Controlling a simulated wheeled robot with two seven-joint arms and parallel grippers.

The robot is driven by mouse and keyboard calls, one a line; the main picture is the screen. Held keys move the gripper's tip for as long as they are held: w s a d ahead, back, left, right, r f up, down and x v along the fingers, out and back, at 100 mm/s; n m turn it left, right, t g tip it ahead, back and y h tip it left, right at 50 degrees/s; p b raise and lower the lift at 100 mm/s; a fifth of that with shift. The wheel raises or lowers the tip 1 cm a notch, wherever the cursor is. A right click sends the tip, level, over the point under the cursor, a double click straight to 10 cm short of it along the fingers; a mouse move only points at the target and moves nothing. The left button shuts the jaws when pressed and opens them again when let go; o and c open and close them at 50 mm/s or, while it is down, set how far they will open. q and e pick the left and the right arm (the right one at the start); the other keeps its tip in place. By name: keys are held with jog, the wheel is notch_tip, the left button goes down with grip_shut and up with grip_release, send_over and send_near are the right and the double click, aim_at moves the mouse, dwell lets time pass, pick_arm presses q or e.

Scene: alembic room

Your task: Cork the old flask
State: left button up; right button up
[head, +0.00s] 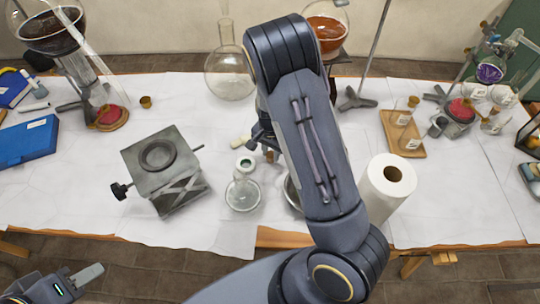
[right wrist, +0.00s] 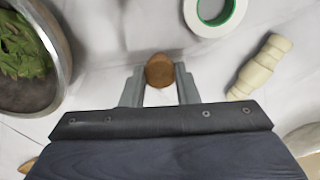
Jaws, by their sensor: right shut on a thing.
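My right gripper (right wrist: 160,85) is shut on a brown cork (right wrist: 160,70), held between its fingertips above the white-covered table. In the head view the right gripper (head: 268,148) is mostly hidden behind my arm. A clear round flask with a long neck (head: 230,80) stands at the back, left of my right arm. A smaller clear glass vessel (head: 243,194) stands near the front edge. I cannot tell which of these is the old flask. My left gripper (head: 85,276) is low at the front left, away from the table; its finger opening is unclear.
A white and green tape roll (right wrist: 214,12), a cream turned piece (right wrist: 260,66) and a bowl of green leaves (right wrist: 50,85) lie around the right gripper. A grey lab jack (head: 160,160) stands left; a paper roll (head: 388,185) stands right. Bare table lies left of the vessel.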

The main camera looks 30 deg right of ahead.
jog(key=shift+r+p, duration=1.05)
jog(key=shift+r, duration=0.3)
